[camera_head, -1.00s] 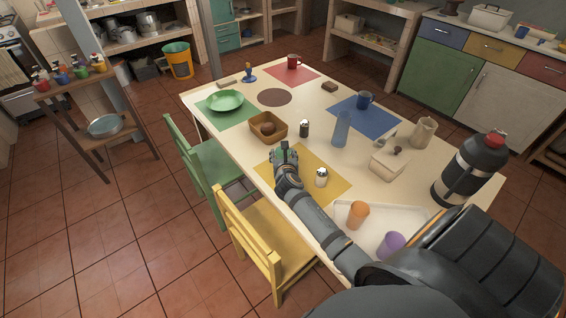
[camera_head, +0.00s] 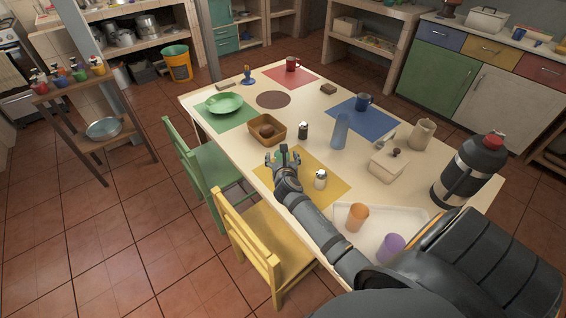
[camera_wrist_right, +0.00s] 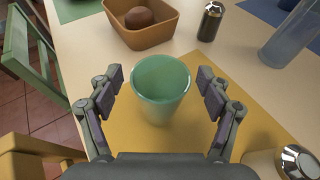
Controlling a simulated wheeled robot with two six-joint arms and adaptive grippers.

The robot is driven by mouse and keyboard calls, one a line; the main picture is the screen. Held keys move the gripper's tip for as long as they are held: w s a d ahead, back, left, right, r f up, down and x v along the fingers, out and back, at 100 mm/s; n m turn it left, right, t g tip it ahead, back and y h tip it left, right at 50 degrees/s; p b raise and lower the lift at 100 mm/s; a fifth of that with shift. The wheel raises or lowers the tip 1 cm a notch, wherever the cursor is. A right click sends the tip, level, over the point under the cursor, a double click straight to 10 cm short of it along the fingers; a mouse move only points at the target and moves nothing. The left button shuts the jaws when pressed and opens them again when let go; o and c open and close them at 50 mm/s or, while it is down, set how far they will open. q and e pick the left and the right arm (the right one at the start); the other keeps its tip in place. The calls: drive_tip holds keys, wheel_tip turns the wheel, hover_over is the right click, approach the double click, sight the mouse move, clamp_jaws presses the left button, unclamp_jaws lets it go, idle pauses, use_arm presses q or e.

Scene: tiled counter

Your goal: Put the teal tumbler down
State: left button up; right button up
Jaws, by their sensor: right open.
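The teal tumbler (camera_wrist_right: 160,88) stands upright on the yellow placemat (camera_wrist_right: 258,128), near the mat's edge, in the right wrist view. My right gripper (camera_wrist_right: 160,80) is open, with one finger on each side of the tumbler and a visible gap to both. In the head view my right gripper (camera_head: 283,157) is spread over the yellow placemat (camera_head: 335,188), and the tumbler is mostly hidden by it. My left gripper is not in view.
A brown basket (camera_head: 267,130) and a dark shaker (camera_head: 303,131) stand just beyond the gripper. A white shaker (camera_head: 320,180) is close on the right. A clear blue glass (camera_head: 341,132) stands farther right. A tray (camera_head: 405,213) holds orange and purple cups.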

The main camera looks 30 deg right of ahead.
drive_tip(key=v, duration=1.1)
drive_tip(key=shift+s+p, duration=0.3)
drive_tip(key=shift+p, duration=0.1)
drive_tip(key=shift+a, duration=0.15)
